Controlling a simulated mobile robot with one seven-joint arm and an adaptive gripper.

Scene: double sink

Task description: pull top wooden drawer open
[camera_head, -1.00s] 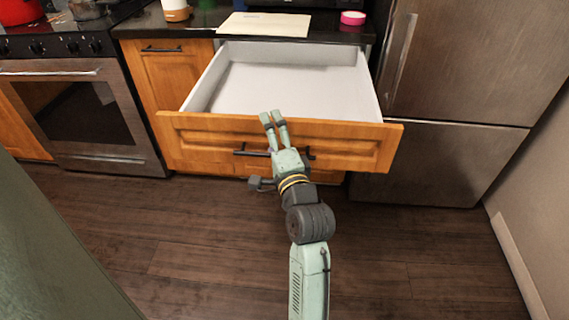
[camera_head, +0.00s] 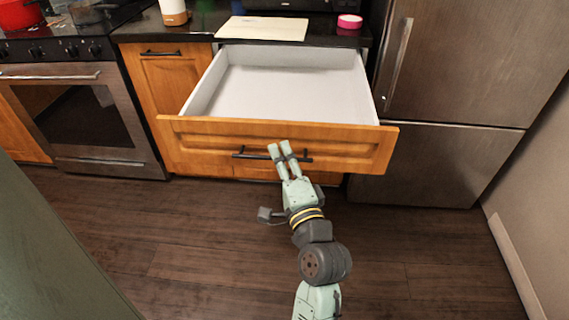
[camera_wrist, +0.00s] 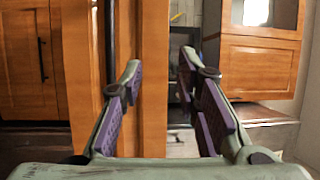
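The top wooden drawer (camera_head: 200,142) is pulled far out of its cabinet, and its white inside is empty. Its dark bar handle (camera_head: 240,155) runs across the front panel. My gripper (camera_head: 281,150) is in front of the panel at handle height, with its fingers over the middle of the bar. In the wrist view my gripper (camera_wrist: 160,68) has its two fingers spread, with nothing held between them. The drawer front (camera_wrist: 154,60) stands as an orange band beyond the gap, with the dark handle (camera_wrist: 110,40) to its left. I cannot tell whether the fingers touch the panel.
A dark counter (camera_head: 205,32) above the drawer holds a cutting board (camera_head: 262,28) and a pink round item (camera_head: 350,21). A stove (camera_head: 75,110) stands at left, a steel fridge (camera_head: 450,70) at right. The wooden floor (camera_head: 200,240) in front is clear.

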